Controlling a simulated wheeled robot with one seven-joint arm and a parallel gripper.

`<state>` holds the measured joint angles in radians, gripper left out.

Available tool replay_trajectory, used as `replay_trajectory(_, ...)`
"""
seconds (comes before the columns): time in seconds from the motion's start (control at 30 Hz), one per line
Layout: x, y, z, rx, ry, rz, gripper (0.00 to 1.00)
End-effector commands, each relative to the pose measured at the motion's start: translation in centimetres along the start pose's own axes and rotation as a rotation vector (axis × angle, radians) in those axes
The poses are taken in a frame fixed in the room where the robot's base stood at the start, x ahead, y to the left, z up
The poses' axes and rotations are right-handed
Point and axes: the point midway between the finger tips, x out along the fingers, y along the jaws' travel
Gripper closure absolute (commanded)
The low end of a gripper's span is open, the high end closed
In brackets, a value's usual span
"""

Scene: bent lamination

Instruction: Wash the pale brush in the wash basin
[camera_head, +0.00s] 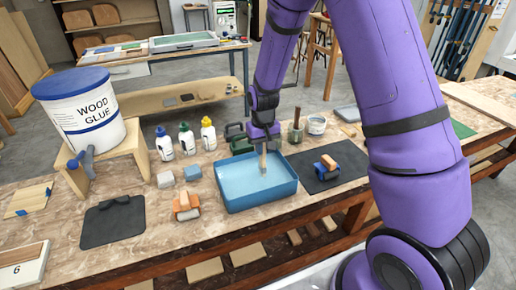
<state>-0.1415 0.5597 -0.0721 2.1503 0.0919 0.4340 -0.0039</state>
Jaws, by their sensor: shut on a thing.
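The wash basin (262,200) is a blue rectangular tray standing near the front middle of the workbench, with a lighter blue inside. My gripper (264,141) is above the back part of the basin, pointing down. It is shut on the pale brush (264,161), which hangs upright below it with its lower end over or in the basin. I cannot tell whether the bristles touch the bottom or any water. The top of the brush is hidden by my gripper.
A dark mat (326,168) with an orange and blue block (326,166) lies right of the basin. Several glue bottles (187,139) and a wood glue bucket (82,112) stand further left. A dark pot (296,133) is behind.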

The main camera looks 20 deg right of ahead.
Motion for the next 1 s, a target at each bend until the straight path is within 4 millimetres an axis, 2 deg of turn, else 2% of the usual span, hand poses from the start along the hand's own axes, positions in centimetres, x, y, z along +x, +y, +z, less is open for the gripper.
replay_trajectory(0.37, 0.0, -0.3, 0.0, -0.001, 0.000, 0.000, 1.00)
replay_trajectory(1.0, 0.0, -5.2, 0.0, -0.001, -0.001, 0.000, 1.00)
